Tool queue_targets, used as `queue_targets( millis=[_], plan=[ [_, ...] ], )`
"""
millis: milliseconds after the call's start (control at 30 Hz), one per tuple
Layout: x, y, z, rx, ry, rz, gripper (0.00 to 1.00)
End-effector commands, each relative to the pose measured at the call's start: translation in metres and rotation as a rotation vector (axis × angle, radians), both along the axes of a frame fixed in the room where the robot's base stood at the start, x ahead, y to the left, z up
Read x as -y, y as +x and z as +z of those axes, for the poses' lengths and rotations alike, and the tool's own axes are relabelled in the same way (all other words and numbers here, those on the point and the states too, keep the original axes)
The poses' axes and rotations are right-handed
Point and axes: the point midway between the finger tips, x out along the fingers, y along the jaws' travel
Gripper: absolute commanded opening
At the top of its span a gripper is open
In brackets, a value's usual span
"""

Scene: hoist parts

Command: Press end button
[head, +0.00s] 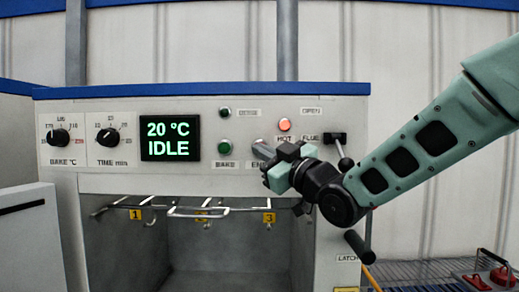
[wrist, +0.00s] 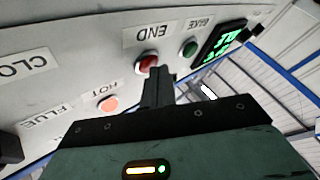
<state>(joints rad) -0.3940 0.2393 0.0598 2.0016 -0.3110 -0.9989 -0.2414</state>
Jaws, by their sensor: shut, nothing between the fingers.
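The END button is a red button (wrist: 147,62) on the white panel, beside its END label (wrist: 154,33) in the wrist view. My gripper (wrist: 158,70) is shut and empty. In the wrist view its fingertips overlap the lower right edge of the red button; I cannot tell whether they touch it. In the head view my gripper (head: 262,150) reaches in from the right to the panel and hides most of the END button and part of its label. The display (head: 170,138) reads 20 °C IDLE.
The HOT lamp (head: 285,125) glows orange. The FLUE lever (head: 345,160) is close to my arm. Wire hooks (head: 185,212) hang below the panel in the open chamber.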

Motion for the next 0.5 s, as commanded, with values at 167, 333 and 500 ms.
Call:
queue_targets(
  millis=[167, 333, 500],
  plan=[
    [0.000, -0.004, -0.002, -0.001, 0.000, -0.001, 0.00],
    [0.000, -0.013, -0.002, 0.001, 0.001, -0.001, 0.00],
    [0.000, -0.017, -0.001, -0.001, 0.000, -0.001, 0.00]
  ],
)
